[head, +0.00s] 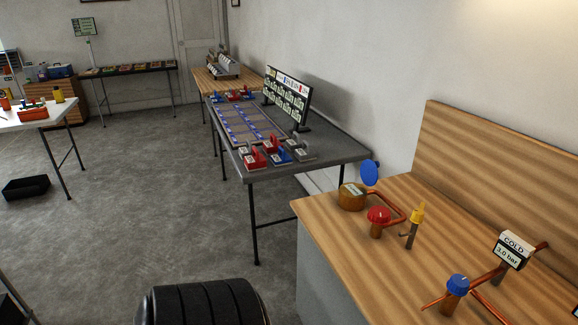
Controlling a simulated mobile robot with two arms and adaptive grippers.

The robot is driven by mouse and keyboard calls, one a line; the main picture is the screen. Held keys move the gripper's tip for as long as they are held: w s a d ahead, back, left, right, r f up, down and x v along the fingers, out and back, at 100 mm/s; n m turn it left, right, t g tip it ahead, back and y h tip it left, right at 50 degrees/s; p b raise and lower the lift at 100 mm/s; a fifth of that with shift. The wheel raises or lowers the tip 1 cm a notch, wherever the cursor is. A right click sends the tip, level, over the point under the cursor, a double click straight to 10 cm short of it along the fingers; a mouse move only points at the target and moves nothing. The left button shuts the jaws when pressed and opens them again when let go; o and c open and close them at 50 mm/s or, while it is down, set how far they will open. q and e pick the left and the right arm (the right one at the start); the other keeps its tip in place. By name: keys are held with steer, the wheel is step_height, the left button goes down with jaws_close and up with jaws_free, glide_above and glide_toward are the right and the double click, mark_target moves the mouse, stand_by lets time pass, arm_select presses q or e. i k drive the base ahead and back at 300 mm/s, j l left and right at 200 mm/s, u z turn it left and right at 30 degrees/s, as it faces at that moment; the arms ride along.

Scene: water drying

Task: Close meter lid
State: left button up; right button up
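The water meter (352,197) is a round brass-coloured body with a pale face, near the back left corner of the wooden counter. Its round blue lid (370,172) stands raised at the back right of the meter, so the lid is open and the face shows. Neither of my grippers can be made out in the head view. A black ribbed part at the bottom edge looks like part of my own body.
On the wooden counter (335,222) are a red-capped fitting (379,217), a yellow-handled valve (416,216), a blue-capped fitting (457,287), copper pipes and a COLD 3.0 bar sign (513,249). A dark table (345,150) stands behind. Carpet to the left is open.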

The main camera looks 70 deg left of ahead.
mark_target(370, 172)
steer(key=u, duration=1.65)
steer(key=i+j+z, duration=0.1)
steer(key=j, duration=0.3)
steer(key=i, duration=0.1)
